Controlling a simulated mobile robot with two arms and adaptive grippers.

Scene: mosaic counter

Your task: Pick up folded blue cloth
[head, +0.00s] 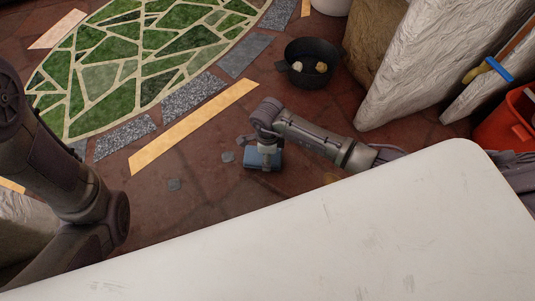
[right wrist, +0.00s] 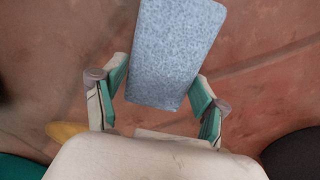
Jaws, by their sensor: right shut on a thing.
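The folded blue cloth (head: 263,161) is a small block-like blue-grey bundle at the middle of the head view, over the red-brown floor. My right gripper (head: 266,150) reaches down on it from above. In the right wrist view the cloth (right wrist: 178,45) is a speckled, light blue rectangle, and its near end lies between the green-padded fingers of my right gripper (right wrist: 161,88), which is shut on it. I cannot tell whether the cloth touches the floor. My left arm shows at the left of the head view, but its gripper is not in view.
A black pot (head: 308,64) with a few pale yellow lumps stands behind and right of the cloth. Large pale rock slabs (head: 425,50) and a red bin (head: 510,125) are at the right. A green mosaic (head: 150,45) fills the far left.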

